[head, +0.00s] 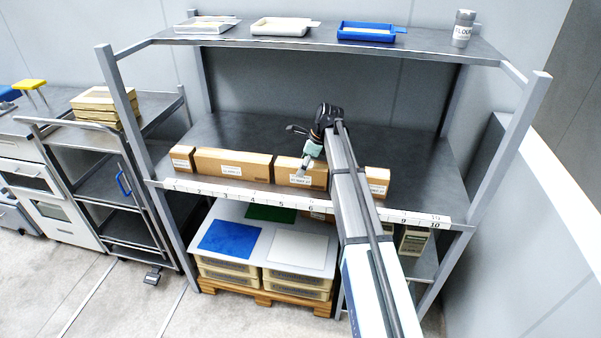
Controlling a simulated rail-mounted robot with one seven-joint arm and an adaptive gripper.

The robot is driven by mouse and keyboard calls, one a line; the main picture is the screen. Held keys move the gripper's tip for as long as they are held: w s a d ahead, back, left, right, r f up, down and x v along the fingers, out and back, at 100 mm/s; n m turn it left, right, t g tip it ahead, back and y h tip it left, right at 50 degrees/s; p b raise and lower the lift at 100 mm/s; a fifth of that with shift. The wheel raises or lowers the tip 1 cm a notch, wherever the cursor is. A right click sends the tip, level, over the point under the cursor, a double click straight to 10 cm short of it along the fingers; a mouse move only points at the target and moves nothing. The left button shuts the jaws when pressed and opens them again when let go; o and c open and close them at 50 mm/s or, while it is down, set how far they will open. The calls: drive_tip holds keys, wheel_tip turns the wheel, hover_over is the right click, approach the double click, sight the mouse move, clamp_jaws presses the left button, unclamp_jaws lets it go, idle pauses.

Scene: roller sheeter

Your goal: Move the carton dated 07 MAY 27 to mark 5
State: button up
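Several brown cartons stand in a row along the front of the middle shelf: a small carton (182,158) at the left end, a long carton (225,163), a mid-sized carton (288,170) and a carton (377,181) partly behind my arm. Each has a white label, but the dates are too small to read. Mark 5 (281,203) is on the numbered strip on the shelf edge, below the mid-sized carton's left part. My gripper (305,163) is at the mid-sized carton's top and front; contact is unclear. I cannot tell whether it is open or shut.
The upper shelf (330,44) holds trays and a flour shaker (463,28). Marks 7 and 8 are hidden by my arm. Metal posts bound the shelf. Behind the cartons the middle shelf (230,130) is clear. Bins on a pallet (262,294) stand below.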

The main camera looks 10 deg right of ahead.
drive_tip(key=b+v, duration=0.1)
drive_tip(key=v, duration=0.7)
drive_tip(key=shift+d+r, duration=0.1)
drive_tip(key=shift+r, duration=0.15)
